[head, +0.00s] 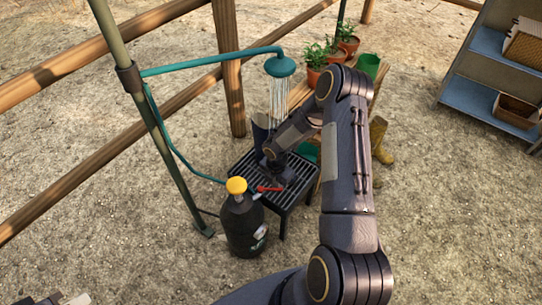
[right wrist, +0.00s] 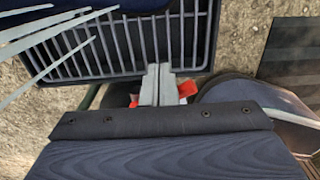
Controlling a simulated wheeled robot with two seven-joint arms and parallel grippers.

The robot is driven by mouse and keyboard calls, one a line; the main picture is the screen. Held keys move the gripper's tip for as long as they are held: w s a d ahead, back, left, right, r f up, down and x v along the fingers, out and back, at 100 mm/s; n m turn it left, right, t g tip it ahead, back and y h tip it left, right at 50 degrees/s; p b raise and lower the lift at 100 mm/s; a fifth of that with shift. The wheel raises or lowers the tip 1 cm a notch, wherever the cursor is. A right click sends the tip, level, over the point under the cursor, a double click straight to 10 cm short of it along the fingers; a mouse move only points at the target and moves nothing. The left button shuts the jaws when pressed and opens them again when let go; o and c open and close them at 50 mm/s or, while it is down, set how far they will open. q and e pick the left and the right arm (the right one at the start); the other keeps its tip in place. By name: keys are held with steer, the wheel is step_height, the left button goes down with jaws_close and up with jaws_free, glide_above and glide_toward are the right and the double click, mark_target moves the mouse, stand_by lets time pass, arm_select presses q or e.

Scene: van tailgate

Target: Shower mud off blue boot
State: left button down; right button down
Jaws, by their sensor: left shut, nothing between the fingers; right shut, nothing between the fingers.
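The dark blue boot (head: 261,131) stands on the black slatted grate (head: 292,190), partly hidden by my right arm. Water falls in thin streams from the teal shower head (head: 280,66) above it. Streams also cross the upper left of the right wrist view. My right gripper (head: 272,168) is shut and empty, low over the grate near a red lever (head: 268,189). In the right wrist view its closed fingers (right wrist: 157,84) are in front of the red part (right wrist: 187,90); I cannot tell if they touch. My left gripper (head: 66,299) is shut at the bottom left edge, mostly out of frame. Mud on the boot cannot be made out.
A black tank (head: 243,224) with a yellow cap (head: 236,186) stands before the grate. A green post (head: 150,130) carries the shower pipe. Potted plants (head: 317,60), a green pot (head: 368,65) and yellow boots (head: 379,135) are behind my arm. Shelves (head: 480,98) stand right.

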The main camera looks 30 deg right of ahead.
steer(key=shift+s+a+b, duration=0.4)
steer(key=shift+s+a, duration=0.65)
steer(key=shift+a, duration=0.2)
steer(key=r+p, duration=0.1)
steer(key=r, duration=0.1)
steer(key=r+p, duration=0.4)
steer(key=shift+w+d+r, duration=0.1)
steer(key=shift+w+d, duration=0.05)
steer(key=shift+d, duration=0.25)
